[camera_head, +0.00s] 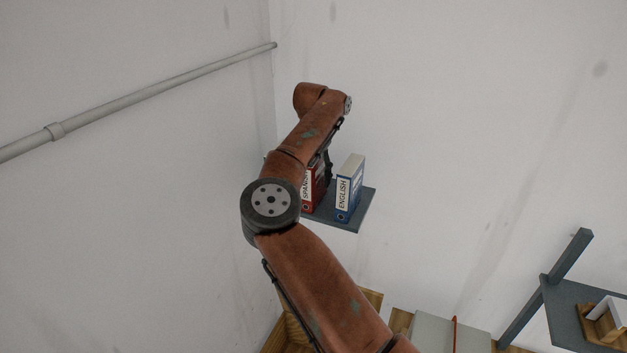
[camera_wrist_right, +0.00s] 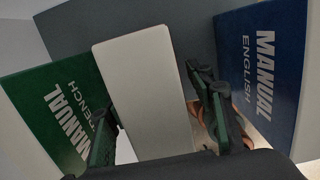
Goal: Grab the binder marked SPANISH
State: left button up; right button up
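The red binder marked SPANISH (camera_head: 308,190) stands upright on a small grey wall shelf (camera_head: 347,224), partly hidden behind my right arm. The blue binder marked ENGLISH (camera_head: 350,188) stands to its right; its cover shows in the right wrist view (camera_wrist_right: 264,70). My right gripper (camera_wrist_right: 158,120) reaches down at the shelf, with its fingers on either side of a pale upright block (camera_wrist_right: 147,90), apparently the SPANISH binder's page side. Gaps show beside the block, so the fingers look open around it. No red cover shows in the wrist view. My left gripper is out of view.
A green binder marked FRENCH (camera_wrist_right: 60,112) stands to the left in the right wrist view, close to the left finger. The shelf is near a wall corner. A grey pipe (camera_head: 140,95) runs along the left wall. Wooden furniture and another grey shelf (camera_head: 570,310) are lower right.

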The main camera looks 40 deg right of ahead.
jog(key=c, duration=1.2)
grip_shut()
jog(key=shift+r, duration=0.15)
